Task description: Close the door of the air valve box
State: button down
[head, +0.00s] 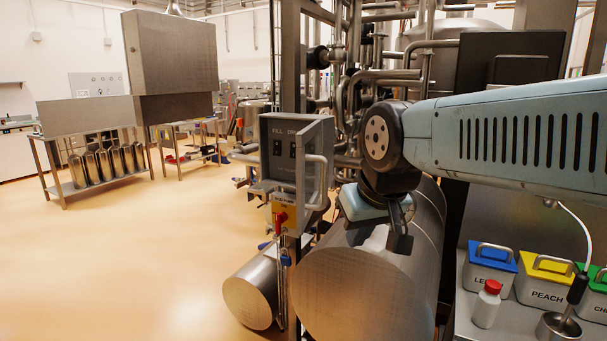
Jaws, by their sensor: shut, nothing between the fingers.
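The air valve box (276,134) is a grey metal box on a post, left of centre. Its face has lettering, only partly readable, and dark switches. A panel with a bar handle (319,172), which looks like its door, stands at an angle at the right side of the box and seems partly open. How far it is open is hard to tell. My gripper (400,243) is right of the box and lower in the picture, pointing down in front of a large steel cylinder. It is shut and empty, apart from the door handle.
Below the box are a yellow switch plate with a red knob (282,217) and a smaller steel cylinder (250,300). The large cylinder (350,285) lies below my gripper. Pipes crowd behind. Lidded bins and a red-capped bottle (486,304) stand at right. The floor at left is clear.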

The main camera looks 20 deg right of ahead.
aim_at(305, 211)
jog(key=u, duration=0.2)
jog(key=k, duration=1.6)
jog(key=z, duration=0.55)
jog(key=i, duration=1)
jog(key=u, duration=0.1)
